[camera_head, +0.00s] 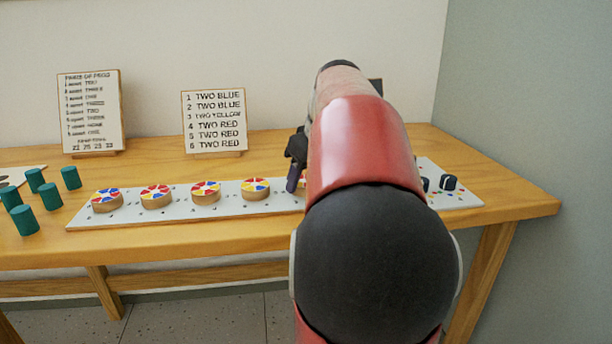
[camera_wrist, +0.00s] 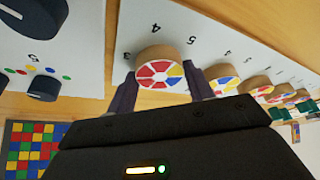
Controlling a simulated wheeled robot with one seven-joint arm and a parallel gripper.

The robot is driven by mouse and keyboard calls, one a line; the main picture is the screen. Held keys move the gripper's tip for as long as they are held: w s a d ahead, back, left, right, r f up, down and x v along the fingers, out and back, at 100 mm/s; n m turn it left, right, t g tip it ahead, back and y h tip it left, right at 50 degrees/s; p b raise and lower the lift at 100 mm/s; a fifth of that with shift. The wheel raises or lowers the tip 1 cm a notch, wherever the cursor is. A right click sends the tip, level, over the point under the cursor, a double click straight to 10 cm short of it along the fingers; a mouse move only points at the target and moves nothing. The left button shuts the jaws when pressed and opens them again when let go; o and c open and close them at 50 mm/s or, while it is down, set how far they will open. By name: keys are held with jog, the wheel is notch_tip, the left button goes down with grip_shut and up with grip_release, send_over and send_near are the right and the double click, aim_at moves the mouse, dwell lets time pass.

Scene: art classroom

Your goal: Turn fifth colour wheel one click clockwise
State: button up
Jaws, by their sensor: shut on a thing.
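A row of round wooden wheels with red, yellow, blue and white sectors stands on a long white board (camera_head: 230,213). The fifth wheel (camera_wrist: 160,74) is the nearest in the wrist view; red and white sectors face me, with yellow and blue at one side. My gripper (camera_wrist: 160,90) has one finger on each side of it and is shut on it. In the head view my arm hides nearly all of this wheel and most of my gripper (camera_head: 297,172). The fourth wheel (camera_head: 255,188) stands just left, also in the wrist view (camera_wrist: 222,76).
The first (camera_head: 107,200), second (camera_head: 156,196) and third wheels (camera_head: 205,192) stand further left. A sign (camera_head: 214,120) lists numbered colours; another sign (camera_head: 90,112) is at left. Several green cylinders (camera_head: 50,196) stand at far left. A black-knobbed panel (camera_head: 462,197) lies right of my arm.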

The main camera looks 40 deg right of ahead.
jog(key=m+h, duration=0.1)
jog(key=m, duration=0.3)
jog(key=shift+a+r+m+h+p, duration=0.1)
jog(key=shift+a+m+h+p, duration=0.1)
jog(key=shift+m+h+p, duration=0.15)
jog(key=m+h, duration=0.1)
jog(key=m, duration=0.1)
jog(key=m+g+p, duration=0.1)
jog(key=m, duration=0.1)
jog(key=shift+w+m+h, duration=0.1)
jog(key=shift+m+h, duration=0.25)
jog(key=o, duration=1)
jog(key=p+v, duration=0.1)
jog(key=v, duration=0.6)
jog(key=shift+a+r, duration=0.15)
jog(key=shift+r, duration=0.2)
